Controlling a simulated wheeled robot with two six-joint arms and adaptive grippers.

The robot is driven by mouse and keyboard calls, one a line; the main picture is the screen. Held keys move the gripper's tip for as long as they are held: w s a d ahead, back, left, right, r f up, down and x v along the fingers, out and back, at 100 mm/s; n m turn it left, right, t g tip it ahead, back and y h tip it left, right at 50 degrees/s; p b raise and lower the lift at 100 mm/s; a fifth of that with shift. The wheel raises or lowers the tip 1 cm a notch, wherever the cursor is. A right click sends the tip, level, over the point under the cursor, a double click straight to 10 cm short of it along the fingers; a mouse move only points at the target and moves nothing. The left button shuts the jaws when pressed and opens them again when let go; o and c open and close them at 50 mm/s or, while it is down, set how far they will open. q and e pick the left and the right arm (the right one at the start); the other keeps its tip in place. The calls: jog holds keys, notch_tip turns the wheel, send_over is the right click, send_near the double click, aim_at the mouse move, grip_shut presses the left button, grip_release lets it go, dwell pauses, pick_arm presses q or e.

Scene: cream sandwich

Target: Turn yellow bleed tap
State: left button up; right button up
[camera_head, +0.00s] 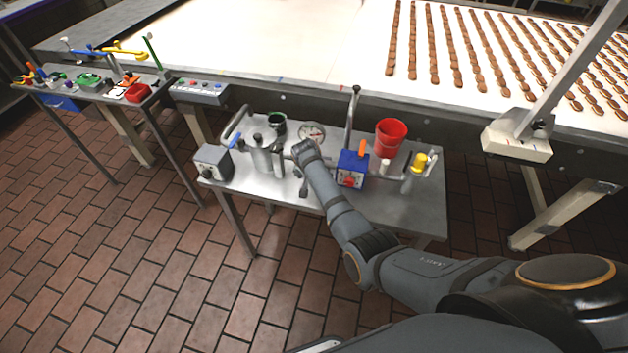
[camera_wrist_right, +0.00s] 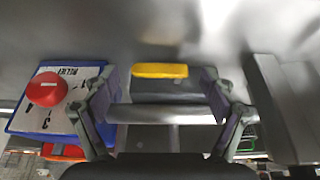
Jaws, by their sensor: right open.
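In the right wrist view a yellow tap handle (camera_wrist_right: 160,71) lies level between the fingertips of my right gripper (camera_wrist_right: 161,84). The gripper is open, one finger on each side of the handle, apart from it. A silver pipe (camera_wrist_right: 165,114) runs across between the fingers; I cannot tell whether they touch it. In the head view my right arm reaches over the small metal table, and its wrist and arm hide the handle and most of the gripper. A blue box (camera_head: 353,167) with a red knob (camera_wrist_right: 46,89) stands beside the gripper. My left gripper is not in view.
The metal table (camera_head: 420,215) also holds a red bucket (camera_head: 389,138), a yellow-topped fitting (camera_head: 419,162), a round gauge (camera_head: 312,132), a metal canister (camera_head: 262,158) and a grey box (camera_head: 212,162). A conveyor (camera_head: 330,55) with rows of biscuits runs behind.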

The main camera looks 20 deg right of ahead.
jog(key=c, duration=1.2)
jog(key=shift+o, duration=0.2)
jog(key=shift+w+a+g+h+b, duration=0.15)
jog(key=shift+g+h+b, duration=0.25)
jog(key=shift+b, duration=0.4)
jog(key=g+h+b, duration=0.1)
jog(key=b, duration=0.3)
jog(key=n+h+b, duration=0.1)
jog(key=h+b, duration=0.1)
jog(key=b, duration=0.2)
jog(key=a+g+h+b, duration=0.1)
jog(key=b, duration=0.3)
jog(key=shift+w+a+r+g+b, duration=0.1)
jog(key=shift+w+g+b, duration=0.2)
jog(key=shift+b, duration=0.1)
jog(key=shift+r+h+b, duration=0.2)
jog(key=shift+h+b, duration=0.2)
jog(key=shift+b, duration=0.1)
jog(key=shift+r, duration=0.1)
